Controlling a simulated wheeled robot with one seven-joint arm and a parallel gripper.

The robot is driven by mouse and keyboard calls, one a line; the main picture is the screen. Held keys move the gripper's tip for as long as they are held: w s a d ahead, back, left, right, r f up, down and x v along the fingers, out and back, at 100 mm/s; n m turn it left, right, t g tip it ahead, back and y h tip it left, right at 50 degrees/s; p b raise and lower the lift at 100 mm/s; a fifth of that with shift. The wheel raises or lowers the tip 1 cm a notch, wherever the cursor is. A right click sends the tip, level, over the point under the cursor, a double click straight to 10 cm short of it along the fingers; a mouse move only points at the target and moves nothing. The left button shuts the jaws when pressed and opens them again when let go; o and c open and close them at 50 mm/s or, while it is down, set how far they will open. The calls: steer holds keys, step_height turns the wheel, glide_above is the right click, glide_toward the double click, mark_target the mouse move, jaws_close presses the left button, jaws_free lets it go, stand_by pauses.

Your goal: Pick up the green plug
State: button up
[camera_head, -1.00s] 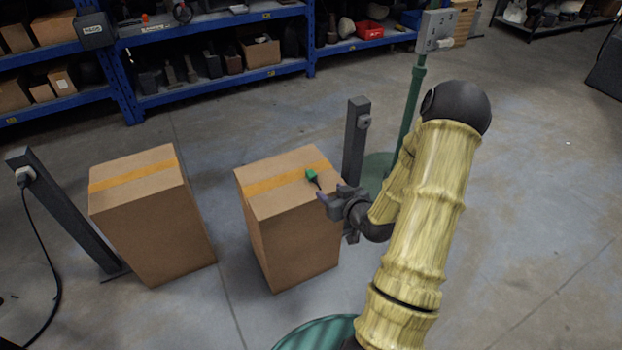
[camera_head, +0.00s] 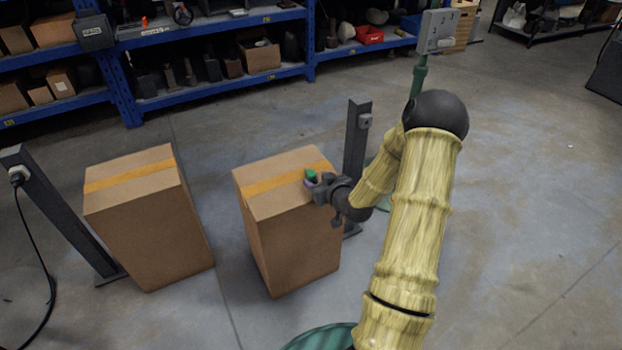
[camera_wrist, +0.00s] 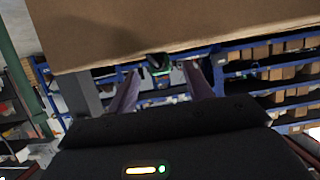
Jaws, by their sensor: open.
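The green plug (camera_head: 311,176) lies on top of the right cardboard box (camera_head: 290,230), near the box's right edge. In the wrist view the green plug (camera_wrist: 158,65) shows at the box edge, between the two fingers and beyond their tips or level with them; I cannot tell which. My gripper (camera_head: 312,187) is at the plug, at the right edge of the box top, and partly hides it. In the wrist view my gripper (camera_wrist: 160,78) has its two purple-grey fingers spread apart. I see no finger clearly touching the plug.
A second cardboard box (camera_head: 150,220) stands to the left. A dark post (camera_head: 356,140) stands close behind my gripper. Another post (camera_head: 60,215) with a plugged-in black cable is at far left. Blue shelves (camera_head: 210,80) line the back. Floor is clear at right.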

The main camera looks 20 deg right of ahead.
mark_target(311, 176)
steer(key=x, duration=0.2)
steer(key=shift+w+f, duration=0.2)
steer(key=shift+w, duration=0.1)
steer(key=shift+c, duration=0.4)
steer(key=c, duration=1)
